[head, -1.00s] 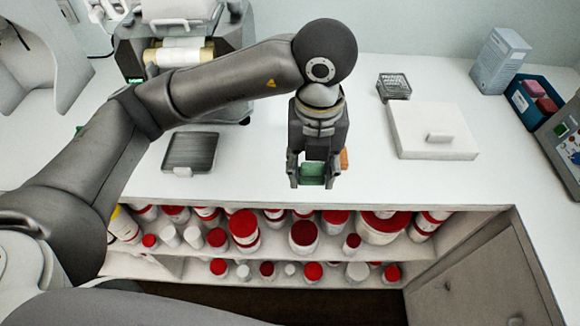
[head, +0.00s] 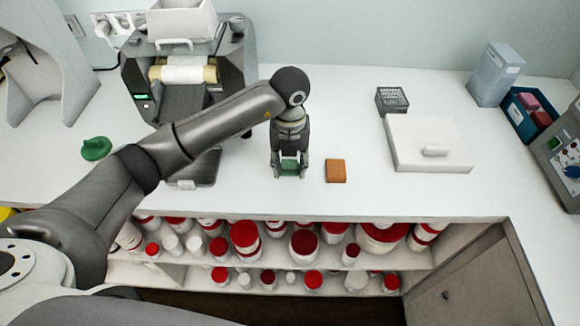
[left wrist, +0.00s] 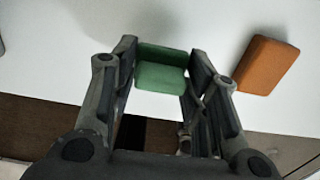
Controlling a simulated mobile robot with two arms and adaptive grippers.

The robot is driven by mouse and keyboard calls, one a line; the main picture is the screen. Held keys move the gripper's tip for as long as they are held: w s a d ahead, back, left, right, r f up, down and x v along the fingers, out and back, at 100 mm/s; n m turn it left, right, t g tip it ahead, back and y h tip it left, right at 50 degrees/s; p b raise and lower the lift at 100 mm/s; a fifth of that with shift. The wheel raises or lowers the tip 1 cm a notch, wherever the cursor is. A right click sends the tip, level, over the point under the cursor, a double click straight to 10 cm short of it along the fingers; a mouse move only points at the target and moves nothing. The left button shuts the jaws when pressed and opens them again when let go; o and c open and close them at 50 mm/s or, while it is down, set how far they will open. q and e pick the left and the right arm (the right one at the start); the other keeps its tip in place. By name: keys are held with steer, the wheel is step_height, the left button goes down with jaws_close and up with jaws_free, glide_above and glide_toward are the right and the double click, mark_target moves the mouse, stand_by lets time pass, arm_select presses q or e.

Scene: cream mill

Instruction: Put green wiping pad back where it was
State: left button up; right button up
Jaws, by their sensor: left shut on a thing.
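The green wiping pad (head: 289,169) is held between the fingers of my left gripper (head: 290,172), close to the white worktop near its front edge. In the left wrist view the pad (left wrist: 161,70) sits between both fingertips of the gripper (left wrist: 160,75). I cannot tell whether the pad touches the worktop. An orange-brown pad (head: 336,171) lies just right of the gripper, apart from it. My right gripper is not in view.
A dark tray (head: 196,168) lies left of the gripper. The mill (head: 185,100) stands behind it, a green object (head: 96,148) further left. A white lidded box (head: 430,145), a wire basket (head: 391,100) and a blue bin (head: 527,110) are right. Red-lidded jars (head: 304,244) fill the shelves below.

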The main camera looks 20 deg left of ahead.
mark_target(290, 162)
arm_select(q)
steer(key=shift+s+f+p, duration=0.1)
steer(key=shift+f+p, duration=0.25)
steer(key=shift+f, duration=0.75)
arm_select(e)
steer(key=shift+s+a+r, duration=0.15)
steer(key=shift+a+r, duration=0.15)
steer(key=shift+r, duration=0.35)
arm_select(q)
steer(key=shift+f, duration=0.15)
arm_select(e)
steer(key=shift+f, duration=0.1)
arm_select(q)
steer(key=o, duration=0.9)
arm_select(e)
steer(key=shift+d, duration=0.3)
arm_select(q)
step_height(290, 162, up, 11)
steer(key=b, duration=0.3)
steer(key=shift+r, duration=0.65)
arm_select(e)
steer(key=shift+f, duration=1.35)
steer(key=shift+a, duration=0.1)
